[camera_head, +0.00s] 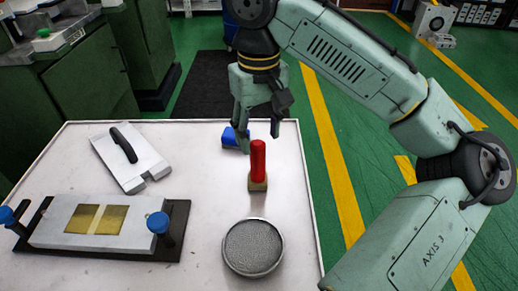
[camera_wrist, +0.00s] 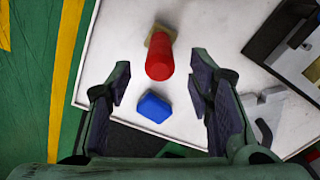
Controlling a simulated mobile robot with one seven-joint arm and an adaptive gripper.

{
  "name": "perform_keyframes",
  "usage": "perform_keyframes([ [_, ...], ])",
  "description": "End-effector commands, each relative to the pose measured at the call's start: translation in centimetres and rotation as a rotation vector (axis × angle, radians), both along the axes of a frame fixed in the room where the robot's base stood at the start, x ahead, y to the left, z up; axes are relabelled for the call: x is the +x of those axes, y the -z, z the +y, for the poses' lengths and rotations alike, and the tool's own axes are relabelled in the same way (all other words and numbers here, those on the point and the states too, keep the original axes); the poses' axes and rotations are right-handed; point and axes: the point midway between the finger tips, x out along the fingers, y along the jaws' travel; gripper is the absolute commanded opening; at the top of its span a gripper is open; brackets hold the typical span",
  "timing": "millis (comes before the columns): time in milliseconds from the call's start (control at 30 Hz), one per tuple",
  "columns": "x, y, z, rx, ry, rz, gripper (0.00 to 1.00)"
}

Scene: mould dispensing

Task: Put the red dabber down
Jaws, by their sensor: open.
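The red dabber (camera_head: 258,160) stands upright on the white table (camera_head: 210,220), on a tan square base. In the wrist view the red dabber (camera_wrist: 160,58) shows from above, beyond my fingertips. My gripper (camera_head: 259,120) is open and empty, above and behind the dabber in the head view. Its two fingers show apart in the wrist view (camera_wrist: 158,90). A blue block-like object (camera_head: 233,138) lies on the table behind the dabber, partly hidden by my gripper; it also shows between my fingers in the wrist view (camera_wrist: 153,107).
A round mesh-topped container (camera_head: 253,248) stands in front of the dabber. At left lie a grey plate with a black handle (camera_head: 132,160) and a mould with gold panels and blue knobs (camera_head: 70,221). The table's right edge (camera_head: 307,200) is close to the dabber.

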Motion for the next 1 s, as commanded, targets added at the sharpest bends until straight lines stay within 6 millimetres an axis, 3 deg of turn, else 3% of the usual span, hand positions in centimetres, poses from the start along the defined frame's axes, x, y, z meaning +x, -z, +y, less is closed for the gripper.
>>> perform_keyframes([
  [100,0.0,-2.2,0.0,0.000,0.002,-0.001,0.47],
  [233,0.0,-3.6,0.0,0.000,0.001,0.000,0.47],
  [800,0.0,-4.4,0.0,0.001,0.000,0.000,0.47],
  [1000,0.0,-8.2,0.0,0.001,0.000,0.000,0.47],
])
